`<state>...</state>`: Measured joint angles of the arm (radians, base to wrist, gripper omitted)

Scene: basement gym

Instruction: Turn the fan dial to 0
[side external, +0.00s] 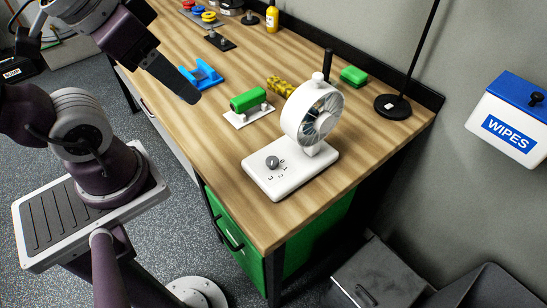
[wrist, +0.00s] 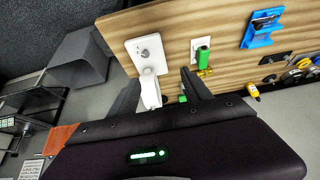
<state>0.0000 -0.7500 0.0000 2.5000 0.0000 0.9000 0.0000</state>
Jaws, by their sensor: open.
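A white desk fan (side external: 303,110) stands on the near right part of the wooden table. Its grey round dial (side external: 272,162) sits on the flat white base (side external: 300,180), with small printed numbers beside it. Which number the dial points at is too small to tell. The wrist view also shows the dial (wrist: 144,54) and the fan base (wrist: 132,46), beyond my fingers. My gripper (side external: 190,97) is above the table's left edge, up and left of the fan and well apart from it. In the wrist view my gripper (wrist: 160,76) is open, with its two dark fingers spread and nothing held.
A green block on a white plate (side external: 236,118), a blue holder (side external: 202,75), a yellow bumpy piece (side external: 280,86) and a green block (side external: 354,76) lie behind the fan. A black lamp stand (side external: 393,107) stands at right. The table left of the fan base is clear.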

